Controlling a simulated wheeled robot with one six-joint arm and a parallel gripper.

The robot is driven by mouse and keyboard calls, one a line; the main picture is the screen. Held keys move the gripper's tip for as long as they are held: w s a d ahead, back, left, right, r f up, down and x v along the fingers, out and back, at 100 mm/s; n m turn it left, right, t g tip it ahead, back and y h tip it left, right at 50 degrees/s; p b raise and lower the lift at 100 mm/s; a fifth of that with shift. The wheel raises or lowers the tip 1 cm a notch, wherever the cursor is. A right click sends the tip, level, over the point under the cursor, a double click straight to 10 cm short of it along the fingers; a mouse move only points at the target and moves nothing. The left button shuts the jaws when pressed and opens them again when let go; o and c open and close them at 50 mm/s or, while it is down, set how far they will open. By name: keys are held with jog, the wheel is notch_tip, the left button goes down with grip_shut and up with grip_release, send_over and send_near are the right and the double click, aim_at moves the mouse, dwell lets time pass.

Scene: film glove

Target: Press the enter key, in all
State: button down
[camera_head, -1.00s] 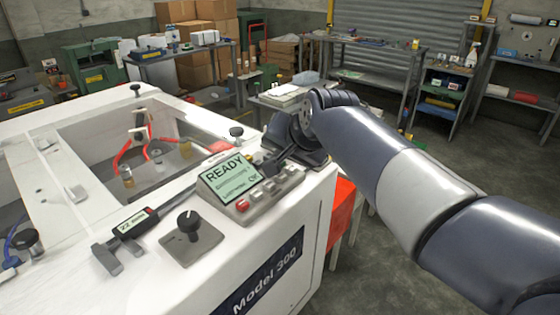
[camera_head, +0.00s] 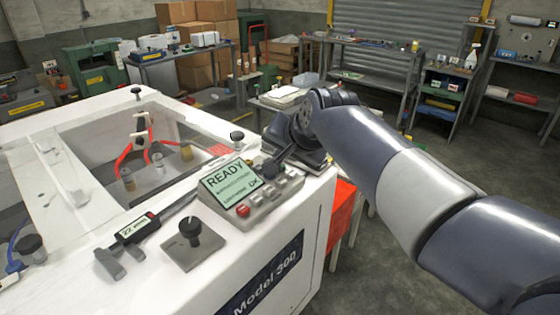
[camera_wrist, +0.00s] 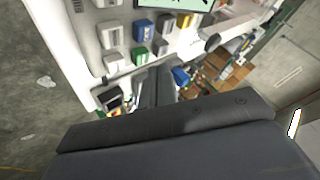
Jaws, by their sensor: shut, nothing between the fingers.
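The control panel (camera_head: 262,200) sits on the white machine's front corner. Its screen (camera_head: 229,182) reads READY, and a row of small keys with a red key (camera_head: 242,210) at the left end runs below it. In the wrist view, white keys (camera_wrist: 110,36), a blue key (camera_wrist: 144,32) and a green key (camera_wrist: 139,56) show. Their labels are too small to read, so I cannot tell which is enter. My gripper (camera_head: 271,168) is shut and empty at the panel's right end; its fingers also show in the wrist view (camera_wrist: 154,84), close to the keys. Contact cannot be told.
A black knob (camera_head: 190,229) on a grey plate and a small digital gauge (camera_head: 135,230) lie left of the panel. An open well (camera_head: 105,170) is behind, with a black knob (camera_head: 237,137) near the panel. A red box (camera_head: 341,212) stands right of the machine.

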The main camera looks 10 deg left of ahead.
jog(key=shift+r, duration=0.1)
notch_tip(320, 180, up, 5)
jog(key=p, duration=0.4)
dwell(0.3)
dwell(0.5)
